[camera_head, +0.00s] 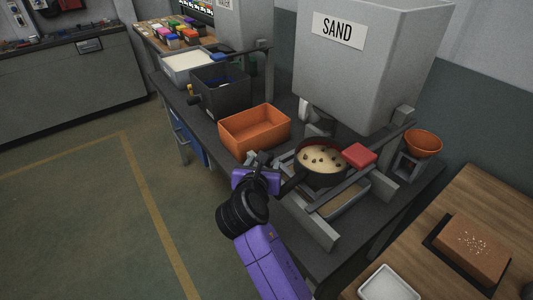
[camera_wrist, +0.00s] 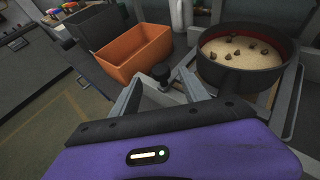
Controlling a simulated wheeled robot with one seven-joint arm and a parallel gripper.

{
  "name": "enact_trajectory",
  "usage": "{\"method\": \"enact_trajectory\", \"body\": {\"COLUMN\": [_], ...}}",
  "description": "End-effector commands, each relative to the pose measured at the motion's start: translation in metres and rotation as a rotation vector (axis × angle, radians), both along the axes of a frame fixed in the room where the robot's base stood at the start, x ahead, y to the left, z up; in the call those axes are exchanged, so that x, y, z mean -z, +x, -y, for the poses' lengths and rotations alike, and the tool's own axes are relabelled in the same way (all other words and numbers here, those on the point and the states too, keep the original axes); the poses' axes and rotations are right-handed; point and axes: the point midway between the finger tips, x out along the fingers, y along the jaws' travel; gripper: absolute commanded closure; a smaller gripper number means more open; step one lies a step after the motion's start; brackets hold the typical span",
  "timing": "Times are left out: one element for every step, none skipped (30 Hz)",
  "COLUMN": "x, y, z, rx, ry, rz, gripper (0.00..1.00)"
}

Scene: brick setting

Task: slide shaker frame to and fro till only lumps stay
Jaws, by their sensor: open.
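A round dark sieve (camera_head: 321,180) holds pale sand with several brown lumps on top. It sits in the grey shaker frame (camera_wrist: 292,92), below the SAND hopper (camera_head: 362,60). In the wrist view the sieve (camera_wrist: 243,79) is at upper right. A tray (camera_head: 347,205) under the frame is partly hidden.
An orange bin (camera_head: 254,145) stands close behind my gripper. A dark bin (camera_head: 220,97) and a white-filled tray (camera_head: 188,82) are farther back. A red block (camera_head: 359,155) and an orange funnel (camera_head: 423,145) are right of the sieve. The floor at left is clear.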

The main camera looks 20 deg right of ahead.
Motion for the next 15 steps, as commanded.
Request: {"method": "enact_trajectory", "body": {"x": [0.003, 0.004, 0.006, 0.008, 0.01, 0.012, 0.014, 0.016, 0.018, 0.02, 0.021, 0.023, 0.024, 0.025, 0.026], "y": [0.005, 0.008, 0.013, 0.016, 0.02, 0.026, 0.03, 0.034, 0.038, 0.042, 0.045, 0.049, 0.051, 0.053, 0.056], "z": [0.003, 0.004, 0.007, 0.009, 0.011, 0.013, 0.015, 0.017, 0.02, 0.022, 0.023, 0.025, 0.026, 0.028, 0.029], "rx": [0.002, 0.002, 0.001, 0.002, 0.002, 0.001, 0.002, 0.001, 0.002, 0.002, 0.0, 0.002, 0.001, 0.002, 0.001], "ry": [0.0, 0.001, 0.001, 0.002, 0.002, 0.002, 0.002, 0.003, 0.003, 0.004, 0.003, 0.004, 0.003, 0.004, 0.004], "rz": [-0.002, -0.002, -0.001, -0.001, -0.001, 0.0, -0.001, 0.0, -0.001, 0.0, 0.001, 0.001, 0.0, 0.001, 0.001], "gripper": [0.47, 0.47, 0.47, 0.47, 0.47, 0.47, 0.47, 0.47, 0.47, 0.47, 0.47, 0.47, 0.47, 0.47, 0.47]}}
